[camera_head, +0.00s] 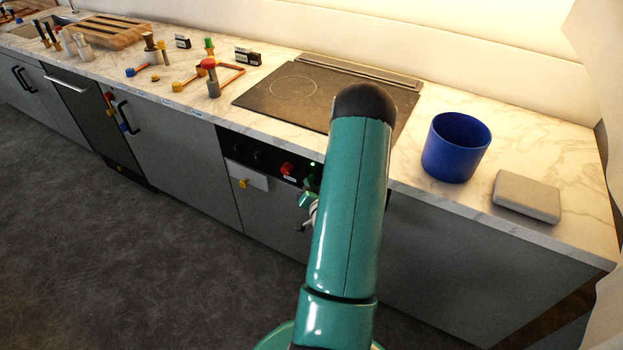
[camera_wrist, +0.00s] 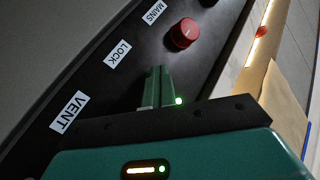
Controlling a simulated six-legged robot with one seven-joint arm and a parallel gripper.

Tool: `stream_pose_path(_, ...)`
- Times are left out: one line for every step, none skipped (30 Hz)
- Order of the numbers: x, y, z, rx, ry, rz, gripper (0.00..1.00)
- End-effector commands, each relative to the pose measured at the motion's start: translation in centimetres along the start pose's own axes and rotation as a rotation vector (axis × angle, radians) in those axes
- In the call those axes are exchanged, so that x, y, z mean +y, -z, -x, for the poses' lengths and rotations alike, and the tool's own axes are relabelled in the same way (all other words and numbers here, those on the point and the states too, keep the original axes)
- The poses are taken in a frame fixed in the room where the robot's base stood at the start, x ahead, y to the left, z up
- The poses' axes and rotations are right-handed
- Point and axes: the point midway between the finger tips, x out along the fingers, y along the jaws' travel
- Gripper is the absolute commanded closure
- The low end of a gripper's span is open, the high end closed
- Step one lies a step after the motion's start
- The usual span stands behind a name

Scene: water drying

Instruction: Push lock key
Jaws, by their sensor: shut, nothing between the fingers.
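In the wrist view a dark control panel (camera_wrist: 95,65) carries white labels reading VENT (camera_wrist: 69,113), LOCK (camera_wrist: 118,54) and MAINS (camera_wrist: 154,12). A red knob (camera_wrist: 184,33) sits beside the MAINS label. My gripper (camera_wrist: 160,70) is shut and empty, with its green fingers pointing at the panel beside the LOCK label. No lock key shows; the fingers cover that part of the panel, and I cannot tell whether they touch it. In the head view the panel (camera_head: 262,157) is under the cooktop, with the red knob (camera_head: 287,169) left of my arm.
A black cooktop (camera_head: 265,95) lies on the marble counter. A blue pot (camera_head: 455,148) and a grey box (camera_head: 527,196) stand to its right. Several small tools and a wooden board (camera_head: 108,31) are on the left. A yellow knob (camera_head: 243,183) sticks out below the panel. The floor (camera_head: 100,240) is clear.

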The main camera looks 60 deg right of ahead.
Motion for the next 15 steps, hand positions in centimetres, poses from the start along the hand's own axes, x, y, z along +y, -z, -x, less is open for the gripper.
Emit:
stream_pose_path(0.2,0.6,-0.1,0.015,-0.003,0.004,1.0)
stream_pose_path(0.2,0.6,-0.1,0.015,-0.003,0.004,1.0)
stream_pose_path(0.2,0.6,-0.1,0.015,-0.003,0.004,1.0)
stream_pose_path(0.2,0.6,-0.1,0.015,-0.003,0.004,1.0)
stream_pose_path(0.2,0.6,-0.1,0.015,-0.003,0.004,1.0)
stream_pose_path(0.2,0.5,0.0,0.014,-0.003,0.004,1.0)
stream_pose_path(0.1,0.4,0.1,0.014,-0.003,0.004,1.0)
stream_pose_path(0.0,0.3,0.3,0.013,-0.004,0.004,1.0)
stream_pose_path(-0.1,0.1,0.5,0.012,-0.004,0.003,1.0)
stream_pose_path(-0.3,-0.1,0.7,0.011,-0.005,0.003,1.0)
stream_pose_path(-0.5,-0.2,0.9,0.01,-0.004,0.003,1.0)
stream_pose_path(-0.7,-0.5,1.2,0.01,-0.003,0.002,1.0)
stream_pose_path(-0.8,-0.6,1.4,0.008,-0.003,0.002,1.0)
stream_pose_path(-1.0,-0.8,1.6,0.007,-0.003,0.001,1.0)
stream_pose_path(-1.2,-1.1,1.8,0.006,-0.002,0.001,1.0)
